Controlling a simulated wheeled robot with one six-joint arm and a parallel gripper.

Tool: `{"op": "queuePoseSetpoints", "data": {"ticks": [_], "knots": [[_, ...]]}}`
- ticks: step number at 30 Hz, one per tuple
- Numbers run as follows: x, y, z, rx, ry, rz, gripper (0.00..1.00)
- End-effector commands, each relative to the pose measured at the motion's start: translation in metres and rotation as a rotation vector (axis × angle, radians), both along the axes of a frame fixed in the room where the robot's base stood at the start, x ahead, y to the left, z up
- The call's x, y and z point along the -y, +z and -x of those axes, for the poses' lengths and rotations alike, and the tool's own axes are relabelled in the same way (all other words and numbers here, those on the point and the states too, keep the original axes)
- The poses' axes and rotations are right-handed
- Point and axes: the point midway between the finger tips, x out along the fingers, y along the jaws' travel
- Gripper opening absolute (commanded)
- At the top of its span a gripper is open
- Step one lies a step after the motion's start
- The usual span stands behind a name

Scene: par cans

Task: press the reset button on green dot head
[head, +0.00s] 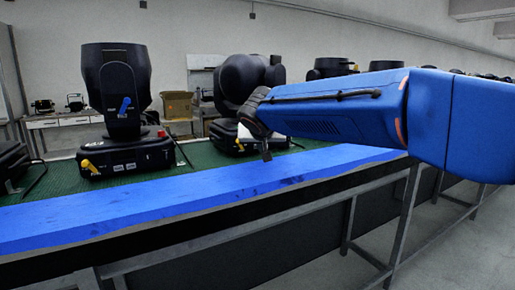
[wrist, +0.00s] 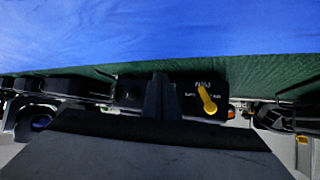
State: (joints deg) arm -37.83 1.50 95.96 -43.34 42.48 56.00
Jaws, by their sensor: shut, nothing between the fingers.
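Two black moving heads stand on the green mat in the head view. The left head (head: 116,85) has a blue lever, a yellow lever and a small red part at the right of its base. The second head (head: 236,78) stands further right, partly hidden behind my arm, with a yellow lever low on its base. I cannot make out a green dot or a reset button on either. My gripper (head: 266,154) is shut and empty, in front of the second head's base. In the wrist view my gripper (wrist: 161,92) points toward a black base with a yellow lever (wrist: 207,100).
A blue strip (head: 150,202) runs along the front edge of the bench, with the green mat (head: 60,184) behind it. More heads stand further along to the right, partly behind my arm. A cardboard box (head: 177,105) is in the background.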

Motion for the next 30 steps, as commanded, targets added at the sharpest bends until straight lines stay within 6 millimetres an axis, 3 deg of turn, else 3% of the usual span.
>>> {"op": "queuePoseSetpoints", "data": {"ticks": [30], "knots": [[-0.004,0.0,-0.006,0.0,0.0,0.0,0.0]]}}
